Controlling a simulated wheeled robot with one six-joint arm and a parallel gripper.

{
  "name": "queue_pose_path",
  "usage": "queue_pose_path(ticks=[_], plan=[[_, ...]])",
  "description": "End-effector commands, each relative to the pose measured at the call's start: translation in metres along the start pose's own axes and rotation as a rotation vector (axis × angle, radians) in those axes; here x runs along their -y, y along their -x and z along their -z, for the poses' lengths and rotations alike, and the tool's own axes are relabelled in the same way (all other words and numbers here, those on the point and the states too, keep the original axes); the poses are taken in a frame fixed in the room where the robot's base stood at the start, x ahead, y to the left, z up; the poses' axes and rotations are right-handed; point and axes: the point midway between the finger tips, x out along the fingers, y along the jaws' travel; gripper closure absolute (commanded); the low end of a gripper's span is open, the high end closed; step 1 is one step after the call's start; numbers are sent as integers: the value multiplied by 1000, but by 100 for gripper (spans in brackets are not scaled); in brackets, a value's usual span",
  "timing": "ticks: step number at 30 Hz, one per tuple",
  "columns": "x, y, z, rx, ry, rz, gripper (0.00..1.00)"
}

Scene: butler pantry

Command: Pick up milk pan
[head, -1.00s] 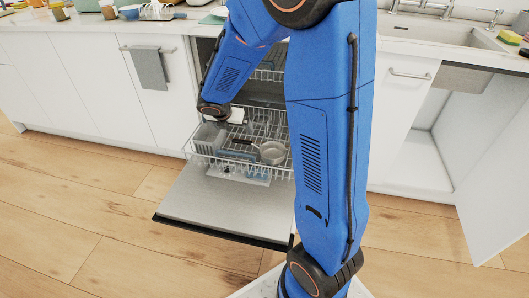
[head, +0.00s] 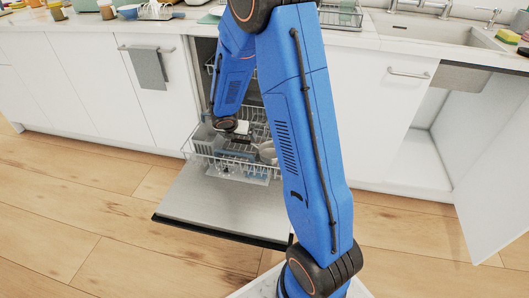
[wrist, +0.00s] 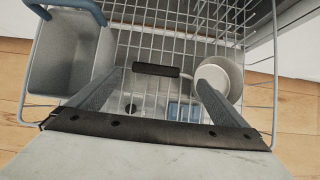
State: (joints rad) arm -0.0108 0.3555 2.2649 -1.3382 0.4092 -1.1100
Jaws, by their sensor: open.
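The milk pan (head: 267,152), small, pale and round, sits in the pulled-out lower rack of the open dishwasher. My arm covers part of it in the head view. In the wrist view the pan (wrist: 222,72) is at the right, partly behind the right finger. Its dark handle (wrist: 155,70) points left and lies between the fingertips in the picture. My gripper (wrist: 160,80) is open and empty above the rack, its fingers on either side of the handle. Whether they are level with the handle I cannot tell.
A grey cutlery basket (wrist: 68,55) stands close to the left finger. The wire rack (head: 200,158) surrounds the pan, and the lowered dishwasher door (head: 215,205) lies in front. An open cabinet door (head: 490,170) stands at the right. The wooden floor (head: 90,190) at left is clear.

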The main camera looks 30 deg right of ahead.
Motion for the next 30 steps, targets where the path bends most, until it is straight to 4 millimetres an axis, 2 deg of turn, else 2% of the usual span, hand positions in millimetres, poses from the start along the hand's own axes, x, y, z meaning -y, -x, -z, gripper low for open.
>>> queue_pose_path(ticks=[12, 22, 27, 30], plan=[[-6, -45, 0, -1, 1, 2, 2], [-6, -48, 0, 0, 0, 1, 2], [-6, -48, 0, 0, 0, 1, 43], [-6, -49, 0, -1, 0, 1, 62]])
